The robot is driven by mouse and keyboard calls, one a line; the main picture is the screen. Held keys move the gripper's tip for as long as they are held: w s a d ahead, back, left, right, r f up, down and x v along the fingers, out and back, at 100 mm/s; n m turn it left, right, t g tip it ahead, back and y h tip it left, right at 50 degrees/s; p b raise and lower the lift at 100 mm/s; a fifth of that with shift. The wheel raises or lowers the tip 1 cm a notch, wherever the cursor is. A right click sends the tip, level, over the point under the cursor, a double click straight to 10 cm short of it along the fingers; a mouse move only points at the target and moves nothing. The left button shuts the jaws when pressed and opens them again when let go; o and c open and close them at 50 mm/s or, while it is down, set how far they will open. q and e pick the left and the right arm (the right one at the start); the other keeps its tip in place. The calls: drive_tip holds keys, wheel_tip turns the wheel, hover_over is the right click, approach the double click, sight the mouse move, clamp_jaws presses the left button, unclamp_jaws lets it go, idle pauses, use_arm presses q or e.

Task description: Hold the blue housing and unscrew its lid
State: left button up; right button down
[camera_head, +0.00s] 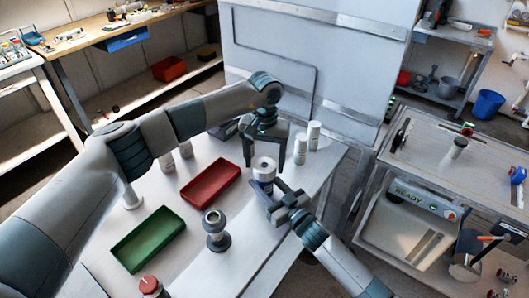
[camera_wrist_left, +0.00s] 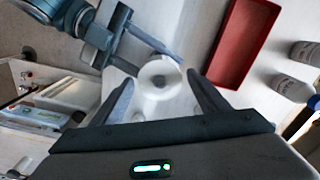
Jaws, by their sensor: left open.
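The blue housing (camera_head: 265,187) stands upright on the white table with a round white lid (camera_head: 264,164) on top. In the left wrist view the lid (camera_wrist_left: 158,80) shows from above as a white ring with a grey centre. My left gripper (camera_head: 264,171) points down over the housing. Its open fingers stand on either side of the lid, with gaps visible in the left wrist view. My right gripper (camera_head: 273,197) comes in low from the front right and is shut on the housing below the lid. Its fingers hide part of the housing.
A red tray (camera_head: 210,183) and a green tray (camera_head: 148,239) lie left of the housing. A grey metal part (camera_head: 216,230) stands in front. White bottles (camera_head: 307,142) stand behind at right, near a large pale cabinet (camera_head: 310,60). A cart (camera_head: 450,165) stands at right.

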use_arm(q)
drive_tip(key=shift+f, duration=1)
